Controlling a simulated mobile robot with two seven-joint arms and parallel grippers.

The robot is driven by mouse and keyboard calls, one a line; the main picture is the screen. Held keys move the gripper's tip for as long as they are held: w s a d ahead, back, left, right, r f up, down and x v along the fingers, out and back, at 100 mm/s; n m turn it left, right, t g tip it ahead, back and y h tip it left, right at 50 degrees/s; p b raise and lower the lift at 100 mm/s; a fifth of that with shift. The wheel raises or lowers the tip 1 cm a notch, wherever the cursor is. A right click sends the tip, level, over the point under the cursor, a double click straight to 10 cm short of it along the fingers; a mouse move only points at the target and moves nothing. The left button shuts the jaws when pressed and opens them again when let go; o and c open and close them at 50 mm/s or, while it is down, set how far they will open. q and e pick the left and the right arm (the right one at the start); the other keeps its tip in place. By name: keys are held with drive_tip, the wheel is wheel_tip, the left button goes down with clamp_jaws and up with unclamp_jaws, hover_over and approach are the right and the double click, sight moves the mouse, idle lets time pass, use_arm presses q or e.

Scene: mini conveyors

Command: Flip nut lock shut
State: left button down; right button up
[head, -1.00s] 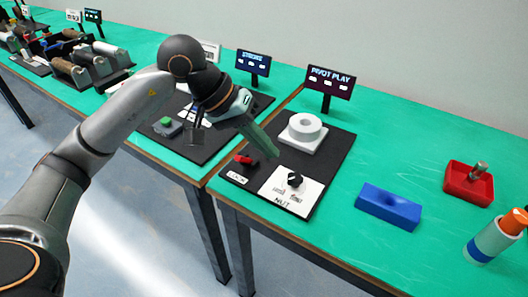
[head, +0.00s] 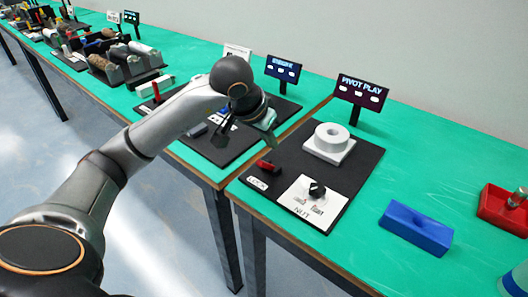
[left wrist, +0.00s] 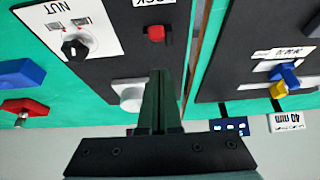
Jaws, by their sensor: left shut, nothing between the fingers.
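The red lock lever (head: 268,166) sits by the LOCK label (head: 257,183) at the left front of a black board (head: 328,181). To its right is a white NUT panel (head: 296,205) with a black knob (head: 317,189). My left gripper (head: 272,142) is above the board's left edge, apart from the lever. In the left wrist view its shut, empty fingers (left wrist: 160,88) point toward the board, and the red lever (left wrist: 156,33) shows beyond their tips. The black knob (left wrist: 74,47) is at the upper left there. My right gripper is out of view.
A white ring (head: 331,138) on a square base stands behind the NUT panel, with the PIVOT PLAY sign (head: 361,91) behind it. A blue block (head: 416,228) and a red holder (head: 505,207) lie to the right. Another black board (head: 225,150) is at left.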

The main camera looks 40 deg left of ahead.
sight(260, 162)
use_arm(q)
drive_tip(key=shift+s+a+f, duration=0.1)
drive_tip(key=shift+s+f, duration=0.75)
drive_tip(key=shift+s, duration=0.25)
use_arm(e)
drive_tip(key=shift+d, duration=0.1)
use_arm(q)
drive_tip(key=shift+f+b, duration=0.2)
drive_tip(key=shift+b, duration=0.3)
drive_tip(key=s+f+t+b, duration=0.1)
drive_tip(key=b, duration=0.3)
drive_tip(key=shift+s+a+f, duration=0.1)
drive_tip(key=shift+f, duration=0.05)
drive_tip(key=shift+s+t+b, duration=0.25)
drive_tip(key=shift+t+b, duration=0.15)
drive_tip(key=shift+b, duration=0.6)
drive_tip(key=shift+s, duration=0.1)
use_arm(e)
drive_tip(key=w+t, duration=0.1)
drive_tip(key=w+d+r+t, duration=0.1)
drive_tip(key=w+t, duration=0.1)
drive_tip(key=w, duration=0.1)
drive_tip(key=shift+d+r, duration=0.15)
